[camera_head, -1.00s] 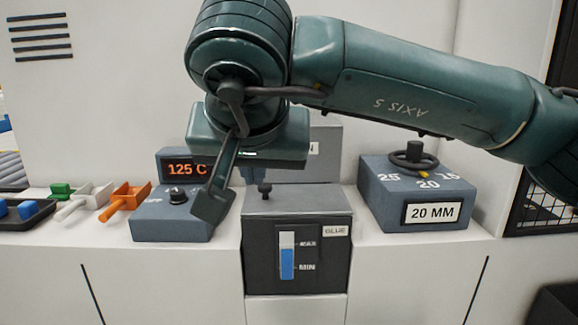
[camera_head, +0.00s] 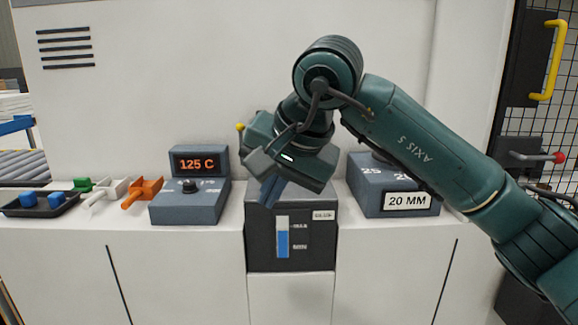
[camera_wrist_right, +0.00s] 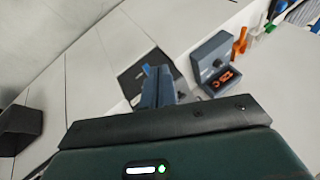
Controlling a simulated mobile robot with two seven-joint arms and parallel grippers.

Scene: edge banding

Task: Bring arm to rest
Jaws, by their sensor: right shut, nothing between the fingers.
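My right arm comes in from the right in the head view, bent at a raised dark green joint. Its gripper (camera_head: 268,192) points down and a little left, in front of the dark glue box (camera_head: 262,240), whose level window reads MAX and MIN. The two grey fingers are together with nothing between them; they also show in the right wrist view (camera_wrist_right: 158,85). The gripper hides part of the glue box's top. I cannot tell whether the fingertips touch the box. My left gripper is not in view.
Left of the glue box is a control box (camera_head: 188,206) with a knob and a 125 C display. Right of it is a 20 MM box (camera_head: 375,197), partly behind my arm. Orange (camera_head: 142,191), white and green holders and a black tray (camera_head: 45,208) with blue blocks stand at left.

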